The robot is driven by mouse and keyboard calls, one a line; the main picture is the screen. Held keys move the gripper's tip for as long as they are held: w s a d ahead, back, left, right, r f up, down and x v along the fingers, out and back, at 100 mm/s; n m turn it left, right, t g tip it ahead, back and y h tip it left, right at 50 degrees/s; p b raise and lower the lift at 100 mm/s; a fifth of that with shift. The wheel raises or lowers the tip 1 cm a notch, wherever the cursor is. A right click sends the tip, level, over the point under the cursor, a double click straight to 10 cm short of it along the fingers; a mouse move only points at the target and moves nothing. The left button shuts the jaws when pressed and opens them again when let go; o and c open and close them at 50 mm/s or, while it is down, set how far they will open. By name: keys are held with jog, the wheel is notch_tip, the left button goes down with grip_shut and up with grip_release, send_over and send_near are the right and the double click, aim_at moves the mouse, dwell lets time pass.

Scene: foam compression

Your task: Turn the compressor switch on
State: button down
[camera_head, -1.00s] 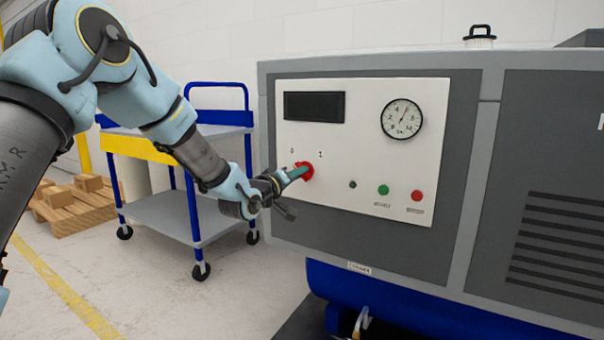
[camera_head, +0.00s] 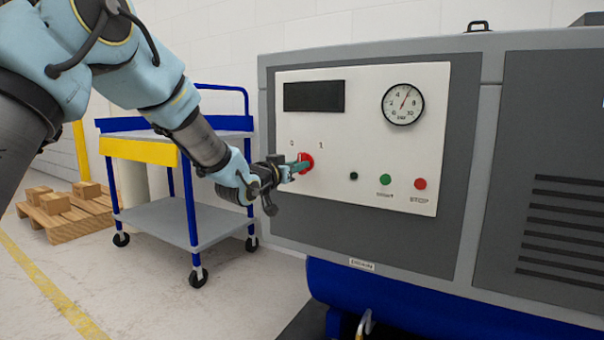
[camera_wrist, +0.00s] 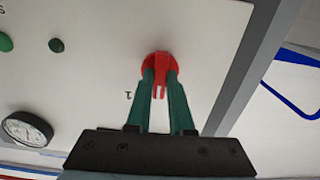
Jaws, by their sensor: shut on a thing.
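The compressor switch is a red rotary knob (camera_head: 307,160) on the white control panel (camera_head: 340,180), below the marks 0 and 1. My gripper (camera_head: 297,165) reaches it from the left in the head view. In the wrist view the knob (camera_wrist: 160,68) sits between the two green fingers of my gripper (camera_wrist: 161,80), which are shut on its raised handle. The handle points down in the wrist view, and the mark 1 lies to its left. In the head view the fingers partly cover the knob, so its exact angle is hard to tell there.
A gauge (camera_head: 403,104) and a dark display (camera_head: 314,96) are above. A blue cart (camera_head: 180,215) stands left of the compressor (camera_head: 490,180).

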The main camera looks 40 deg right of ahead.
jog(key=m+b, duration=0.7)
jog(key=m, duration=0.1)
jog(key=shift+f+b, duration=0.2)
jog(key=shift+b, duration=0.1)
jog(key=c, duration=1.2)
grip_release()
jog(key=shift+w+r, duration=0.1)
jog(key=shift+r, duration=0.1)
jog(key=o, duration=1.2)
jog(key=b+v, duration=0.1)
jog(key=v, duration=0.6)
